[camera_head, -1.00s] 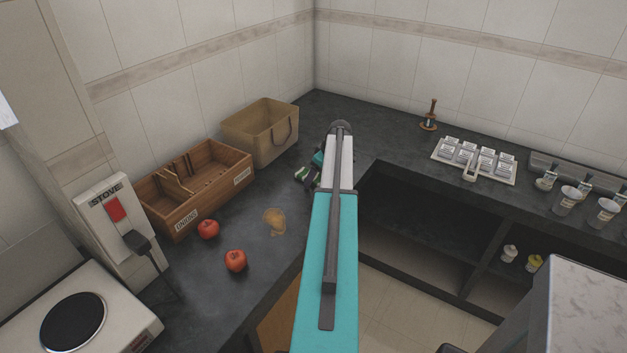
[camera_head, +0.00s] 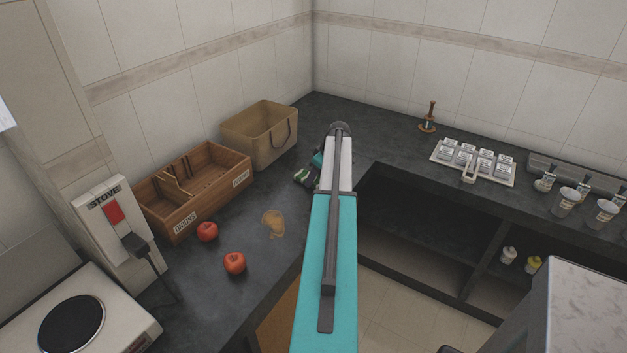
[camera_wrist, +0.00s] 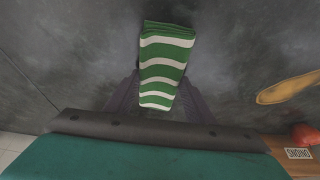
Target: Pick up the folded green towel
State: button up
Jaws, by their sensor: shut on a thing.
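The folded green towel has white wavy stripes and fills the upper middle of the wrist view (camera_wrist: 167,62). In the head view only a small part of the towel (camera_head: 306,177) shows, left of my arm on the dark counter. My gripper (camera_wrist: 155,95) is shut on the near part of the towel, with a dark finger on each side of it. In the head view my arm hides the gripper and most of the towel. I cannot tell whether the towel is clear of the counter.
A tan bin (camera_head: 262,136) and a wooden divided crate (camera_head: 196,190) stand along the left wall. Two red fruits (camera_head: 235,263) and a brownish patch (camera_head: 273,223) lie on the counter (camera_head: 215,290). A tray of labelled blocks (camera_head: 472,163) and several cups sit at the right.

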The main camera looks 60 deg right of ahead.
jog(key=shift+r+b, duration=0.7)
jog(key=shift+r, duration=0.65)
jog(key=s+a+b, duration=0.1)
jog(key=s+a, duration=0.2)
jog(key=s, duration=0.1)
jog(key=s+a+r+b, duration=0.1)
jog(key=s+a+b, duration=0.1)
jog(key=s+a, duration=0.1)
jog(key=s+a+r+b, duration=0.1)
jog(key=s+a, duration=0.3)
jog(key=a, duration=0.1)
jog(key=shift+s, duration=0.3)
jog(key=shift+o, duration=1)
jog(key=shift+c, duration=0.6)
